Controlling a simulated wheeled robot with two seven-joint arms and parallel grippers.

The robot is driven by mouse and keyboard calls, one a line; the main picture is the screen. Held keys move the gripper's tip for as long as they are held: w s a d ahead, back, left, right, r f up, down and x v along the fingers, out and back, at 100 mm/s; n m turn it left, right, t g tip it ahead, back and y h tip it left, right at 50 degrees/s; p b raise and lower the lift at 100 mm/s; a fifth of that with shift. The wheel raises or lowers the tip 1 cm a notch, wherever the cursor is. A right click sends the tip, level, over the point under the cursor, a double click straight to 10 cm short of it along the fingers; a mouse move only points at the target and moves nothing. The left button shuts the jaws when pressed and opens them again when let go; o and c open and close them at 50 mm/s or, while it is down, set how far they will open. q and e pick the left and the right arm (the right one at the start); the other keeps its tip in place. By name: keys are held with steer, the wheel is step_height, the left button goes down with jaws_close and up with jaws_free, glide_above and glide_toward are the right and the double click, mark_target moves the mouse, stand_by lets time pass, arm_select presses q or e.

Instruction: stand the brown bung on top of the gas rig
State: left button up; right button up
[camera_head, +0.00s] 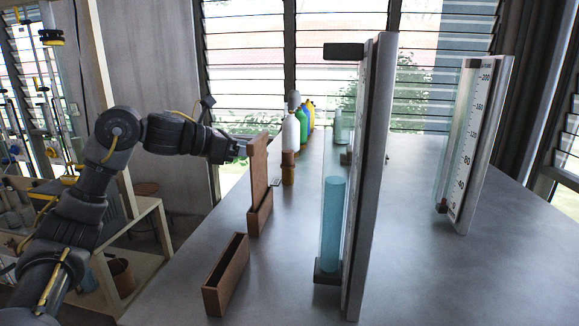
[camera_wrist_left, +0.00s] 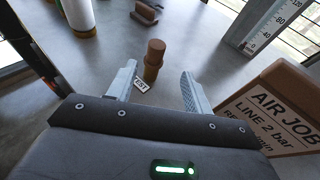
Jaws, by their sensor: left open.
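The brown bung (camera_head: 288,160) stands upright on the grey table in front of the white bottle. My left gripper (camera_wrist_left: 160,85) is open and empty; in the head view the gripper (camera_head: 243,149) is partly hidden behind a wooden board. Two tall scale panels with clear tubes stand on the table, a near one (camera_head: 367,180) and a far one (camera_head: 470,150). I cannot tell which is the gas rig.
The wooden board (camera_head: 259,172) stands in a holder close to my gripper; its lettered face (camera_wrist_left: 268,112) is at right in the wrist view. An empty brown trough (camera_head: 226,275) lies nearer. Several bottles (camera_head: 302,125) stand behind the bung. The table's right side is clear.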

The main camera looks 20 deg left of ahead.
mark_target(286, 156)
arm_select(q)
steer(key=x, duration=1)
steer(key=shift+w+a+f+p, duration=0.25)
steer(key=shift+w+f+p, duration=0.1)
steer(key=shift+p, duration=0.05)
arm_select(e)
steer(key=shift+w+d+r, duration=0.1)
steer(key=shift+w+d, duration=0.05)
steer(key=shift+w, duration=0.45)
arm_select(q)
steer(key=shift+s, duration=0.1)
jaws_close()
steer(key=shift+r, duration=0.1)
stand_by(0.8)
